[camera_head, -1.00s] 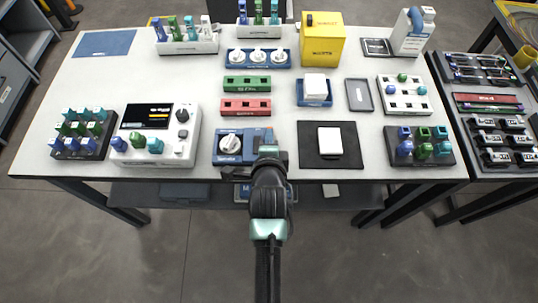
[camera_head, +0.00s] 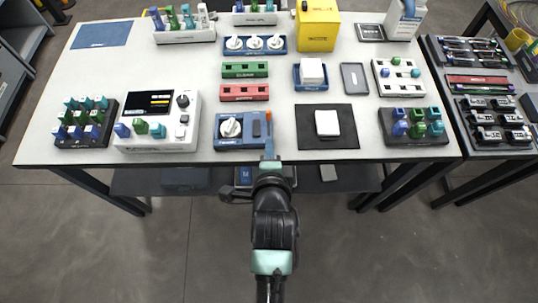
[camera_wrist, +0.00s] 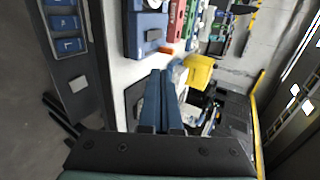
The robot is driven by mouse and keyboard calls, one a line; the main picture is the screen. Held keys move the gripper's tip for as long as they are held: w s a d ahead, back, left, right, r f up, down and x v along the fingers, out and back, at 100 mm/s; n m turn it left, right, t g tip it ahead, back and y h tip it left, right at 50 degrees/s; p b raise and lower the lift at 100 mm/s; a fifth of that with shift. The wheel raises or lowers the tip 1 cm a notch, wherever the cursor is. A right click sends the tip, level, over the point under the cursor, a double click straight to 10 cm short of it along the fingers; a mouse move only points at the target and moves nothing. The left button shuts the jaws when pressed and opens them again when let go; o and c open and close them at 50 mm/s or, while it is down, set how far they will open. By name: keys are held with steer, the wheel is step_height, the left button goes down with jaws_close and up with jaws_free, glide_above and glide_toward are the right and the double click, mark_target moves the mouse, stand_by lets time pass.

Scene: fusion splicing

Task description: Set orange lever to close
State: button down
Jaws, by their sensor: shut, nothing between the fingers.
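The small orange lever (camera_head: 268,116) shows at the right edge of a blue device (camera_head: 218,130) with a white dial, near the front of the table. In the wrist view, the orange lever (camera_wrist: 166,50) juts from the side of the blue device (camera_wrist: 147,30). My gripper (camera_head: 269,146) is at the front right of this device, just in front of the lever in the head view. In the wrist view, the blue fingers of my gripper (camera_wrist: 161,74) are together and empty, pointing close to the lever with a small gap in the picture. I cannot tell the lever's position clearly.
A black mat (camera_head: 347,140) with a white block (camera_head: 327,123) lies right of the device. A white control box (camera_head: 160,136) stands to its left. Red (camera_head: 245,92) and green (camera_head: 245,70) racks stand behind it. Bare table lies between these.

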steer(key=shift+v, duration=1.8)
